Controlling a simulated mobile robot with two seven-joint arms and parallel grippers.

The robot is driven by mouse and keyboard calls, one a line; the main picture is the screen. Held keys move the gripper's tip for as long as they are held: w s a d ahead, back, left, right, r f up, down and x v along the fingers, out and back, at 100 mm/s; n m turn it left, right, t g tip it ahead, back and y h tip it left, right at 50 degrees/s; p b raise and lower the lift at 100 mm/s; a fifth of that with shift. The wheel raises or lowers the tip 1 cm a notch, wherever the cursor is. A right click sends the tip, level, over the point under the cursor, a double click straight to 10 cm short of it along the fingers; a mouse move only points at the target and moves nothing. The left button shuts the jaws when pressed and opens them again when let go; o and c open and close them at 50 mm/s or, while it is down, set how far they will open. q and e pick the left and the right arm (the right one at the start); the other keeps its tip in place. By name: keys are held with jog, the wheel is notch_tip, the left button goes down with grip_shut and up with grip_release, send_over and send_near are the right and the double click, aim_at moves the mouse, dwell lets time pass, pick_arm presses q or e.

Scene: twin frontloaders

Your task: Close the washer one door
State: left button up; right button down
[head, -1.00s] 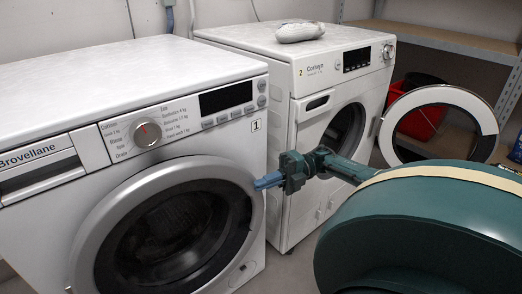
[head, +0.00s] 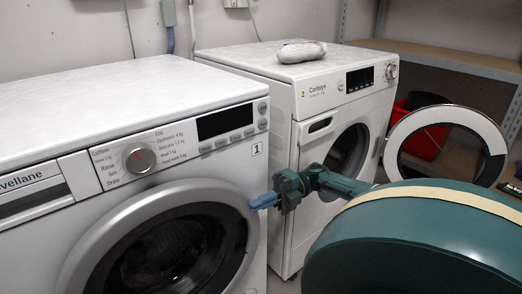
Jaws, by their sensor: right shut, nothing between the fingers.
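Washer one (head: 215,160) is the white machine at the left, marked 1 on its front. Its round door (head: 88,246), with a grey rim and dark glass, appears to lie flat against the front; the picture cuts off its lower part. My right gripper (head: 264,201) is shut and empty, its blue fingertips pointing left at the right edge of the door rim. I cannot tell whether they touch it. My left gripper is not in view.
A second white washer (head: 310,105), marked 2, stands to the right with its round door (head: 397,136) wide open. A light cloth-like item (head: 301,52) lies on top. A red bin (head: 428,140) stands behind, below a shelf (head: 440,55).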

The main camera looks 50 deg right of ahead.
jog(key=shift+w+d+r+m+t, duration=0.2)
jog(key=shift+w+r+t, duration=0.1)
jog(key=shift+w, duration=0.2)
jog(key=shift+w+d+r+m+t, duration=0.1)
jog(key=shift+w+r+m+t, duration=0.15)
jog(key=shift+w, duration=0.25)
jog(key=shift+r+p, duration=0.2)
jog(key=shift+p, duration=0.1)
jog(key=r, duration=0.1)
jog(key=r+p, duration=0.1)
jog(key=r, duration=0.1)
jog(key=shift+s+n+p, duration=0.25)
jog(key=shift+p, duration=0.1)
pick_arm(q)
jog(key=p, duration=0.1)
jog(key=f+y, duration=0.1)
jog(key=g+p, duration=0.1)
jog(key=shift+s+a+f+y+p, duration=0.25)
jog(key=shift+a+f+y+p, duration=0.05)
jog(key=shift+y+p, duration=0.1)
pick_arm(e)
jog(key=shift+g, duration=0.75)
jog(key=r, duration=0.2)
jog(key=s+r, duration=0.1)
jog(key=r, duration=0.2)
jog(key=shift+s+a+r, duration=0.15)
jog(key=shift+a+r, duration=0.2)
jog(key=shift+s, duration=0.1)
